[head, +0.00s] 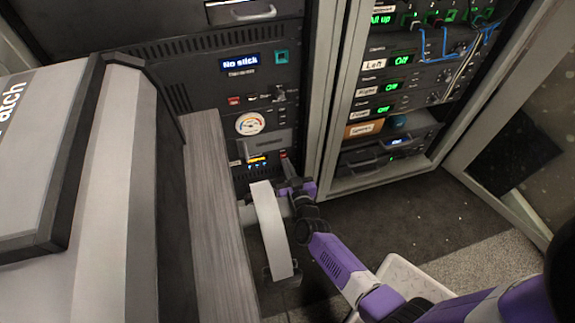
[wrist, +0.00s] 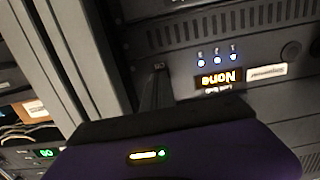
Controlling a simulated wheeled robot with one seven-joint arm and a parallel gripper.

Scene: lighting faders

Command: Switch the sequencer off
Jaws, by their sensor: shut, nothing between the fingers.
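The sequencer panel shows upside down in the wrist view, with a white name label (wrist: 267,73), a lit display reading "None" (wrist: 218,80) and a row of blue-white lights (wrist: 217,60). In the head view its small lit display (head: 257,161) sits low in the left rack. My gripper (wrist: 158,82) is shut and empty, its narrow dark fingers pointing at the panel beside the display. Small "ON" lettering (wrist: 159,66) shows at the fingertips. The switch itself is mostly hidden by the fingers, so I cannot tell its position or whether they touch it. In the head view my gripper (head: 287,172) is at the panel's right end.
A round gauge (head: 249,123) and a "No stick" display (head: 240,63) are higher on the left rack. A right rack (head: 330,190) holds several units with green "Off" displays (head: 401,59). A grey-wood ledge (head: 215,210) and a large case (head: 110,180) crowd the left. Floor (head: 400,210) is clear at right.

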